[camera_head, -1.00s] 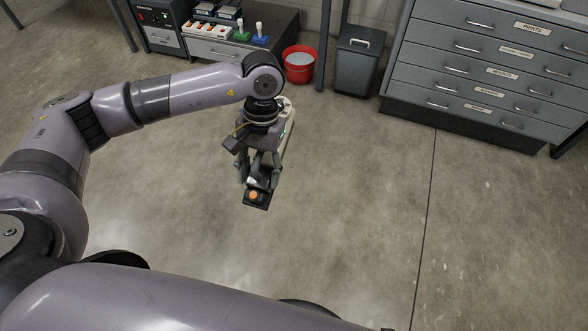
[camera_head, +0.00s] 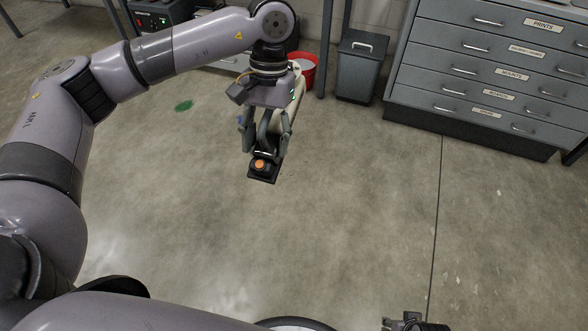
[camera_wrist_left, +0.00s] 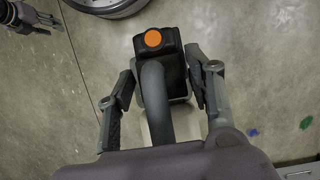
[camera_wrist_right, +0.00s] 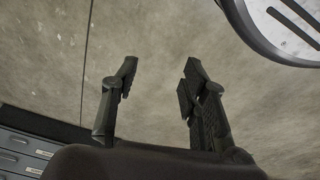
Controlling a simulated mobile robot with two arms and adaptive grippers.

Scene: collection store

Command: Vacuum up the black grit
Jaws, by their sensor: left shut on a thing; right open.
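My left gripper (camera_head: 262,148) is shut on the handle of a black handheld vacuum with an orange button (camera_head: 259,164), held over the concrete floor. In the left wrist view the vacuum (camera_wrist_left: 153,40) has its curved dark handle between the two fingers (camera_wrist_left: 160,75). My right gripper (camera_head: 406,321) shows at the bottom edge of the head view. In the right wrist view its fingers (camera_wrist_right: 160,65) are apart with nothing between them. I cannot make out any black grit in these frames.
A green patch (camera_head: 184,105) lies on the floor left of my left gripper. A blue patch (camera_wrist_left: 253,133) shows in the left wrist view. A red bucket (camera_head: 306,70), grey bin (camera_head: 359,68) and drawer cabinet (camera_head: 485,72) stand at the back. The central floor is clear.

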